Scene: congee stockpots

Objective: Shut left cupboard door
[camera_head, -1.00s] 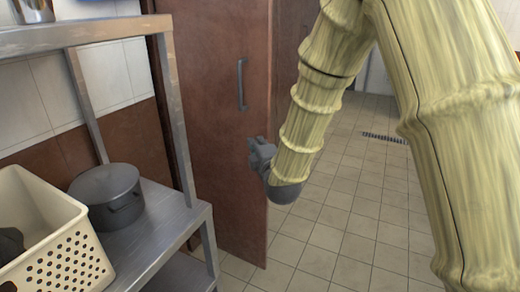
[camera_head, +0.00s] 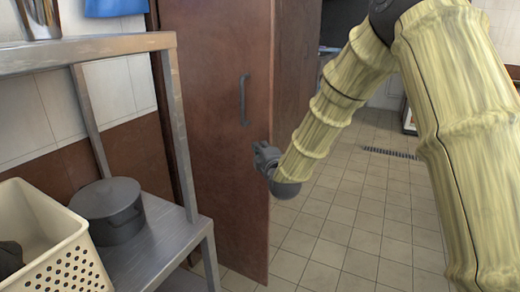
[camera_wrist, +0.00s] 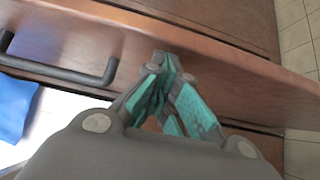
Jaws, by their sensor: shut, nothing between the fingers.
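The left cupboard door (camera_head: 215,160) is a tall reddish-brown panel with a dark bar handle (camera_head: 243,101). It stands swung out, its free edge toward the floor on the right. In the wrist view the door's edge (camera_wrist: 235,75) crosses the picture, with the handle (camera_wrist: 60,70) at left. My gripper (camera_head: 266,157) is at the free edge, below and right of the handle. Its teal-padded fingers (camera_wrist: 168,72) are shut with nothing between them, and the tips are close against the door. I cannot tell whether they touch it.
A metal shelf unit (camera_head: 185,222) stands at left, holding a grey lidded pot (camera_head: 108,210) and a cream perforated crate (camera_head: 62,262). Another brown panel (camera_head: 297,75) stands behind the door. Tiled floor (camera_head: 345,215) is clear at right. A blue item (camera_head: 115,7) hangs at the top.

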